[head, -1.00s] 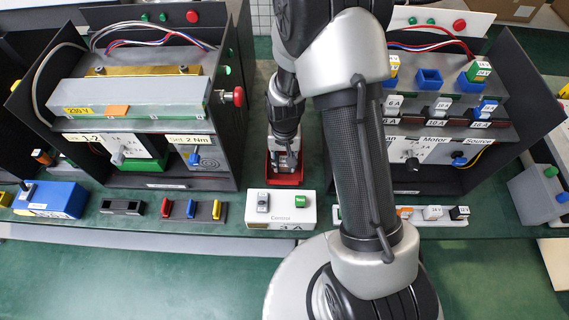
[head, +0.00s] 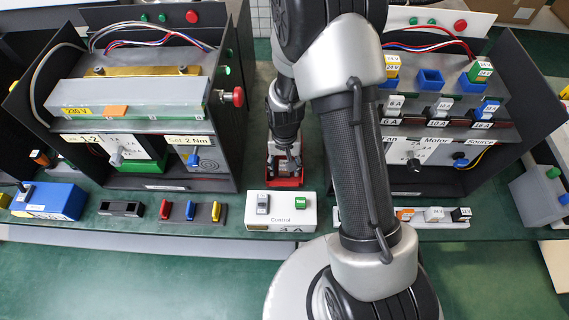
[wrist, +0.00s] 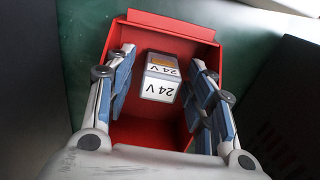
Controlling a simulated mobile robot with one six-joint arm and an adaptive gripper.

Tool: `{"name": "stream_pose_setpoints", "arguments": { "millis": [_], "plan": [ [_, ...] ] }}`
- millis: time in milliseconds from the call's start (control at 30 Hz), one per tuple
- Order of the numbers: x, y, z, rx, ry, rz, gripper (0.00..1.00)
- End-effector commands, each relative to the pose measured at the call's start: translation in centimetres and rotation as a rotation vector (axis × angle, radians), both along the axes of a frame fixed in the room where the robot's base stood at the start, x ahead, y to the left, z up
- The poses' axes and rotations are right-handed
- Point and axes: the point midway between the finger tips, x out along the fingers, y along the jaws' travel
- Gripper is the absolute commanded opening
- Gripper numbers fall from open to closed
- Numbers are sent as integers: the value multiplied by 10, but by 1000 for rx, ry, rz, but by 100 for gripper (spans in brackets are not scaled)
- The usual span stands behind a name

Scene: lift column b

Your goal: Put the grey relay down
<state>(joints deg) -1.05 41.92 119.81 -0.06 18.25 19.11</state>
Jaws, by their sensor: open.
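A grey relay (wrist: 160,78) labelled 24 V lies inside a red bin (wrist: 170,32), seen in the wrist view. My gripper (wrist: 163,72) is open, with its blue-grey fingers on either side of the relay and gaps between them and it. The fingers reach down into the bin. In the head view the red bin (head: 297,183) sits on the green bench between two dark cabinets, and my gripper (head: 285,162) is over it, hiding much of its inside.
A white Control box (head: 282,210) stands just in front of the bin. A strip with several small relays (head: 432,215) lies at the front right, partly behind my arm.

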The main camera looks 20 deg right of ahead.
Motion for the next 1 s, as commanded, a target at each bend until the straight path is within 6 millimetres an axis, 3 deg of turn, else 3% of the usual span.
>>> {"name": "stream_pose_setpoints", "arguments": {
  "millis": [233,600,900,1000],
  "plan": [
    [1,0,14,0,-2,0,49],
    [1,0,93,0,-4,0,49],
    [0,0,127,0,-5,2,49],
    [-2,-1,148,1,-28,14,49]
  ]
}}
